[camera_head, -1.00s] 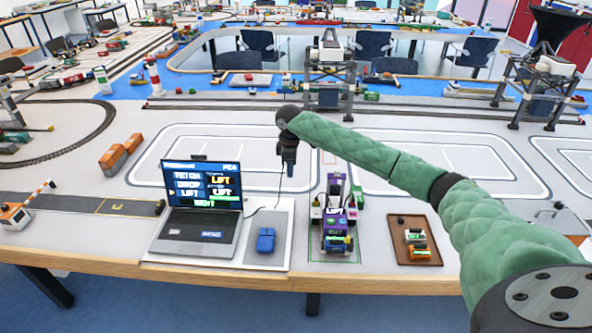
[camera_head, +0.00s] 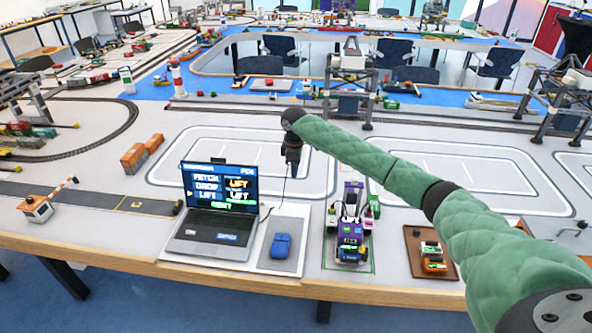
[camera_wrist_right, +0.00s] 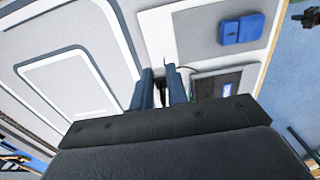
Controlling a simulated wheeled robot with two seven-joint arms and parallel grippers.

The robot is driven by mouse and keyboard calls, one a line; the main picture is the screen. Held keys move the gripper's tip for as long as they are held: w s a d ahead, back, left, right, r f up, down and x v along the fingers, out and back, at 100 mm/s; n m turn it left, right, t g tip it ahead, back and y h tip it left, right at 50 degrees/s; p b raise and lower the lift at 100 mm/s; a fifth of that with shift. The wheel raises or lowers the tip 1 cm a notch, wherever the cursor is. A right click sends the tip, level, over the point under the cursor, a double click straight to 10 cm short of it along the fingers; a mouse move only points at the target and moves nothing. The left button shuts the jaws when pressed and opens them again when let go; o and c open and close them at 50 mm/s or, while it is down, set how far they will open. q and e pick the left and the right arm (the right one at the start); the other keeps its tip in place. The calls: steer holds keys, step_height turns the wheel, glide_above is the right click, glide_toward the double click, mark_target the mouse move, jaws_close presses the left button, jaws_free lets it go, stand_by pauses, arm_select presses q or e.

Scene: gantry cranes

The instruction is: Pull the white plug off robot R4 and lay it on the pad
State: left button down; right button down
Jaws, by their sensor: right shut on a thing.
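My right gripper (camera_head: 291,168) hangs above the table, behind the blue mouse, at the end of my green padded arm. In the right wrist view its two fingers (camera_wrist_right: 162,92) are close together, with a small dark bit between them. A thin cable (camera_head: 276,205) runs from below the gripper toward the laptop. The held thing is mostly hidden, and no white plug can be made out. A purple wheeled robot (camera_head: 351,232) stands on a green-edged mat to the right; its label is too small to read. A grey pad (camera_head: 292,262) lies under the mouse. My left gripper is not in view.
The laptop (camera_head: 208,245) stands left of the blue mouse (camera_head: 282,246), which also shows in the right wrist view (camera_wrist_right: 241,29). A brown tray (camera_head: 416,262) with small blocks lies right of the robot. A gantry crane (camera_head: 347,85) stands behind. White-outlined table areas are clear.

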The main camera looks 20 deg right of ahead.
steer(key=b, duration=0.1)
glide_toward(295, 211)
steer(key=shift+w+f+b, duration=0.1)
steer(key=shift+f+b, duration=0.9)
steer(key=shift+f, duration=1.6)
steer(key=shift+f, duration=0.6)
stand_by(0.8)
steer(key=c, duration=1.3)
jaws_free()
